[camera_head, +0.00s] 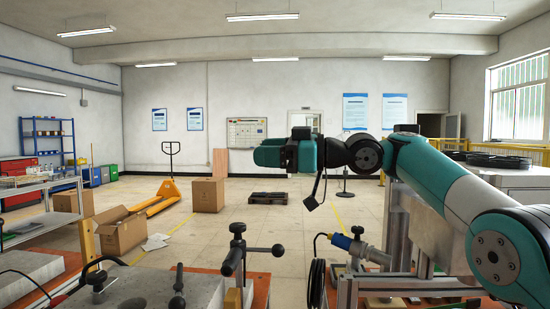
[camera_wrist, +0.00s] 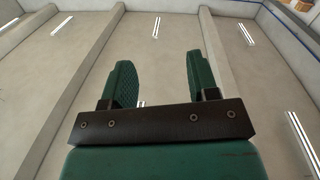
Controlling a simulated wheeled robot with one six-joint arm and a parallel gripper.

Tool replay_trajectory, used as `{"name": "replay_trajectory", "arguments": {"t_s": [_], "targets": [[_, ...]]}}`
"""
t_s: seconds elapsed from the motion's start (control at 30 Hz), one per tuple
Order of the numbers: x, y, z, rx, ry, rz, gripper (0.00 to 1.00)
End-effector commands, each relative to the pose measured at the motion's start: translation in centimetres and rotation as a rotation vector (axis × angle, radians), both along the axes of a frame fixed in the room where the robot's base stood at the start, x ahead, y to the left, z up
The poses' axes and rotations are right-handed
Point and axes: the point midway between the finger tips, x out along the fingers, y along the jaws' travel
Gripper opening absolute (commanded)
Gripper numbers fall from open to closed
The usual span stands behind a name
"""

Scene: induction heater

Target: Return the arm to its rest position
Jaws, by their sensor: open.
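My arm (camera_head: 447,185) reaches in from the right edge of the head view, raised over the benches, with its end pointing left. My gripper (camera_head: 268,153) is held in mid-air at the middle of the head view, apart from everything around it. In the wrist view, the two green fingers of my gripper (camera_wrist: 158,80) stand apart with an empty gap between them. A dark cable end hangs below the wrist.
Below stand a grey block (camera_head: 160,288) with clamp handles (camera_head: 237,258) and a metal frame with a blue-and-yellow connector (camera_head: 350,244). Cardboard boxes (camera_head: 120,232), a yellow pallet jack (camera_head: 160,197) and a dark pallet (camera_head: 268,198) are on the floor behind. The air around my gripper is free.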

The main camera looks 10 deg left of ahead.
Motion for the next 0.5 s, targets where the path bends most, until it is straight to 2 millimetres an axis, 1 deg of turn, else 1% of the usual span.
{"name": "replay_trajectory", "arguments": {"t_s": [0.17, 0.27, 0.3, 0.37, 0.47, 0.5], "targets": [[0.6, -0.8, 0.6, -0.058, 0.058, -0.068, 0.54], [0.7, -2.2, 0.6, -0.136, 0.134, -0.151, 0.54], [0.6, -2.9, 0.3, -0.175, 0.17, -0.189, 0.54], [0.1, -4.2, -0.3, -0.235, 0.226, -0.245, 0.54], [-1.5, -6.7, -2.0, -0.34, 0.324, -0.331, 0.54], [-2.4, -7.9, -2.8, -0.384, 0.362, -0.365, 0.54]]}}
